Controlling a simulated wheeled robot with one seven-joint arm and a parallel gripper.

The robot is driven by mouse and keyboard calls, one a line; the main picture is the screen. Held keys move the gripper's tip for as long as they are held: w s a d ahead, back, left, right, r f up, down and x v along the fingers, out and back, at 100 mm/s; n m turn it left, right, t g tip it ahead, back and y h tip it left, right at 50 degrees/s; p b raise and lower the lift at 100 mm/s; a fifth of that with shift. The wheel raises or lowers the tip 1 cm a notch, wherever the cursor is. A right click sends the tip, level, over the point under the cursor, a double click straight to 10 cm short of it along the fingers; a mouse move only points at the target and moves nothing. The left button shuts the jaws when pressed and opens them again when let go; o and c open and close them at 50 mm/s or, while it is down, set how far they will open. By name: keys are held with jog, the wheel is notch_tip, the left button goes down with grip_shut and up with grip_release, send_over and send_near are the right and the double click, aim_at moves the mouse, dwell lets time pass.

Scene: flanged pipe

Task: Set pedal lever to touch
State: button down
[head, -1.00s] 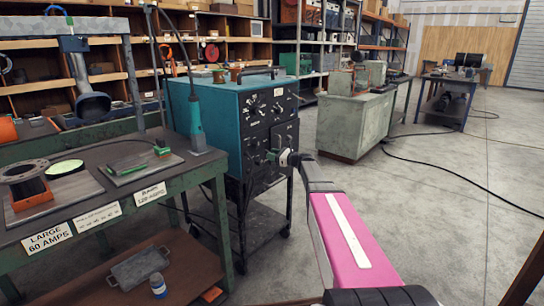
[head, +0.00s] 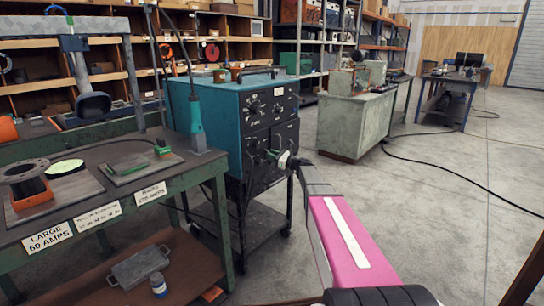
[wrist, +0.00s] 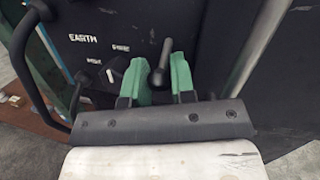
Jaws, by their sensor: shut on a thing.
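The teal welding machine (head: 232,112) stands in the middle of the head view, with a dark front panel of knobs. In the wrist view, the short dark lever (wrist: 163,58) with a rounded end sticks out of the panel. My gripper (wrist: 161,78) has its green fingers on either side of this lever, shut on it. In the head view my gripper (head: 272,156) is at the lower right of the panel, where the lever is hidden. A black knob with a white pointer (wrist: 115,70) is just left of the fingers. The lever's own label cannot be read.
A dark handle (wrist: 45,90) and the word EARTH are at the panel's left. A green workbench (head: 110,195) with plates and a pipe flange is left of the machine. Open concrete floor (head: 440,210) lies to the right, with a black cable on it.

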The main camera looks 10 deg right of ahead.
jog(key=c, duration=1.2)
grip_release()
jog(key=shift+c, duration=0.2)
jog(key=v, duration=1)
jog(key=shift+s+d+f, duration=0.2)
jog(key=shift+s+d, duration=0.05)
jog(key=shift+d, duration=0.05)
jog(key=s+a+f+n+g+h, duration=0.35)
jog(key=s+a+f+n, duration=0.2)
jog(key=s, duration=0.25)
jog(key=s+a+f+n+g+h, duration=0.2)
jog(key=s+a+f+n+g, duration=0.25)
jog(key=s+f, duration=0.3)
jog(key=s+d+f+n+g+h, duration=0.1)
jog(key=s+d+f+n+h, duration=0.1)
jog(key=s+n+h, duration=0.3)
jog(key=s+d+f+n+g+h, duration=0.2)
jog(key=s+f+n+h, duration=0.2)
jog(key=s, duration=1)
jog(key=n+h, duration=0.1)
jog(key=n, duration=0.2)
jog(key=shift+n, duration=0.4)
